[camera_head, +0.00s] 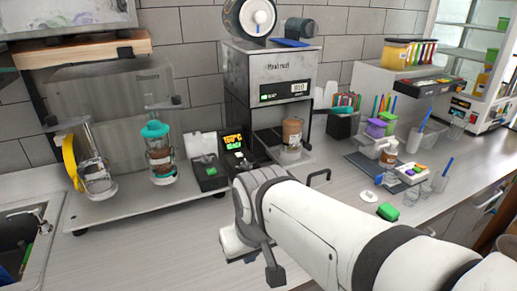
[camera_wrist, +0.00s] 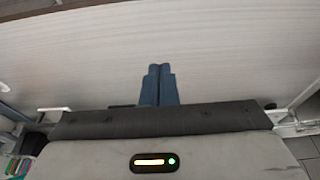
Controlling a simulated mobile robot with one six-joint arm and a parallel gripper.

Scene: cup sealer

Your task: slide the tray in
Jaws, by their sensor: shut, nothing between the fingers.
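The cup sealer (camera_head: 268,78) is a grey metal machine with a lit display at the back middle of the counter. A cup with brown contents (camera_head: 292,131) stands in its lower opening, in a clear holder at the tray (camera_head: 306,158). The tray sticks out at the front, and a dark bar handle (camera_head: 319,173) shows just past my arm. My arm hides part of the tray's front. My gripper's blue fingers (camera_wrist: 158,73) are together and empty in the wrist view, over a pale, plain surface. In the head view my wrist is left of the handle, and the fingertips are hidden.
Blenders (camera_head: 158,152) stand on a platform to the left, beside a small black device with a lit screen (camera_head: 234,142). Clear cups, a green sponge (camera_head: 387,212) and a dark mat (camera_head: 372,166) lie to the right. The front left counter (camera_head: 150,245) is clear.

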